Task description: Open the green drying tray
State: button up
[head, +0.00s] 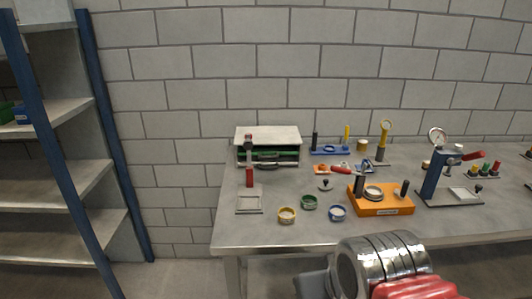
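The green drying tray (286,157) sits in a low, white-topped cabinet (267,135) at the back left of the workbench. Its green front shows beneath the top, with a grey bar handle (265,164) across it. The tray appears to be pushed in, but it is too small to tell exactly. A thin upright stand with a red part (249,177) partly hides the cabinet's left front. My arm shows at the bottom, in front of the bench and well apart from the tray. My gripper's fingertips are not visible.
An orange fixture (381,205) and a blue press (434,176) stand farther right. A shelf rack (60,180) with blue posts is at left.

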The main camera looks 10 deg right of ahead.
aim_at(268, 147)
jog(key=u, duration=0.4)
jog(key=i, duration=1)
jog(key=u, duration=0.7)
